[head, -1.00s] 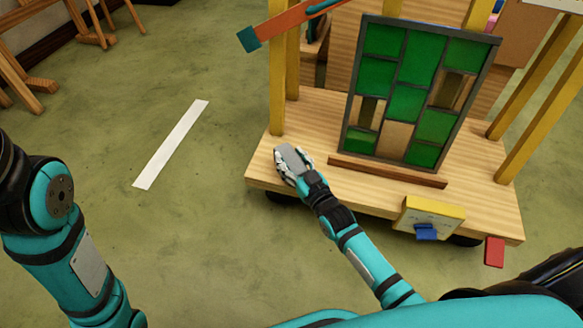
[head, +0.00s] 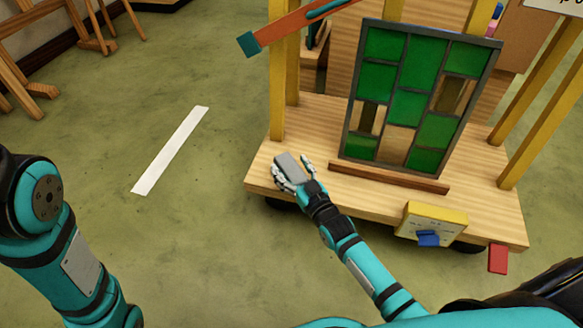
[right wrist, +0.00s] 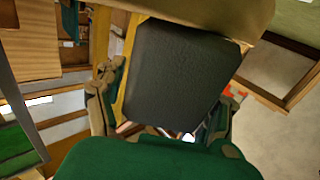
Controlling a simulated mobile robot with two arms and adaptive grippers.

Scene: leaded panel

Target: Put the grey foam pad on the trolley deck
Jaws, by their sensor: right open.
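The grey foam pad (head: 288,167) is over the front left corner of the pale wooden trolley deck (head: 478,205) and looks to be resting on it, though its underside is hidden. My right gripper (head: 293,174) is at the pad with its fingers spread open, one to each side. In the right wrist view the pad (right wrist: 180,75) shows as a dark, rounded block between the parted fingers (right wrist: 165,110). My left arm shows at the left of the head view, but its gripper is out of view.
A green leaded panel (head: 408,105) stands on the deck behind a wooden strip (head: 388,176). Yellow posts (head: 277,90) rise at the deck's sides. A yellow-edged box (head: 430,222) with a blue part and a red block (head: 498,258) are at the front edge.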

